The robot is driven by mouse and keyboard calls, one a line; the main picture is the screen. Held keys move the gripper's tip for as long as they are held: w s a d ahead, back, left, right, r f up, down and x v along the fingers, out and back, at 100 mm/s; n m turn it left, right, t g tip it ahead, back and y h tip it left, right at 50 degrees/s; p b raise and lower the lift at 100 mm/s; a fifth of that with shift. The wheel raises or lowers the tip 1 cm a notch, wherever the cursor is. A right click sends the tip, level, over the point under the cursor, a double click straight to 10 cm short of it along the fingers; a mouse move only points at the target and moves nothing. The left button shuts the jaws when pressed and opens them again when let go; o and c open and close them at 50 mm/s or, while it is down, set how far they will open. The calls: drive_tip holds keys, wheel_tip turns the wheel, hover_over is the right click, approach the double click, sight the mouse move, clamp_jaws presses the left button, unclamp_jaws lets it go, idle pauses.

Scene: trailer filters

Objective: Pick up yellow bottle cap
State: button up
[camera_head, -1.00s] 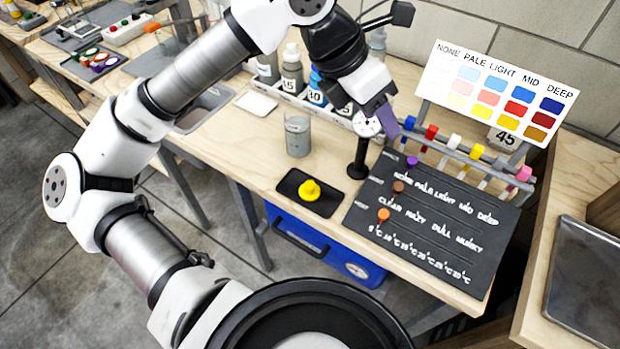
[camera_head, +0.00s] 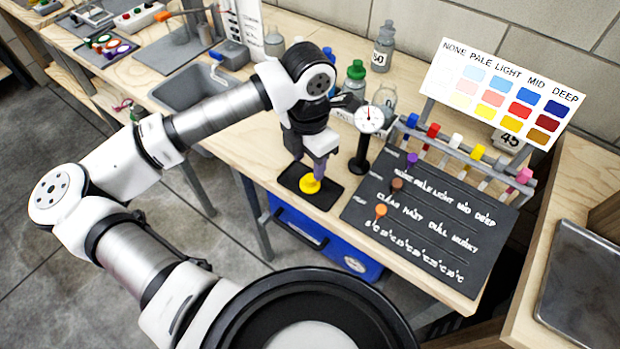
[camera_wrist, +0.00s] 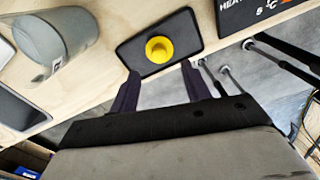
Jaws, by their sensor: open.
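The yellow bottle cap (camera_head: 309,184) sits on a small black tray (camera_head: 327,199) near the front edge of the wooden bench. In the wrist view the cap (camera_wrist: 159,50) lies on the tray (camera_wrist: 128,51), ahead of the fingertips and roughly centred between them. My gripper (camera_head: 319,166) points down over the tray, just above the cap in the head view. In the wrist view its two dark purple fingers (camera_wrist: 161,75) are spread apart with nothing between them. My gripper hides part of the bench behind it.
A dial gauge on a black stand (camera_head: 362,150) is close to the right of my gripper. A dark labelled board (camera_head: 430,225) and a rack of capped tubes lie farther right. Several bottles stand behind.

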sight(310, 177)
drive_tip(key=shift+w+d+f+p, duration=0.1)
drive_tip(key=shift+f+p, duration=0.4)
drive_tip(key=shift+f, duration=0.8)
drive_tip(key=shift+d+f+p, duration=0.1)
drive_tip(key=shift+f+p, duration=0.4)
drive_tip(key=shift+f, duration=0.75)
clamp_jaws()
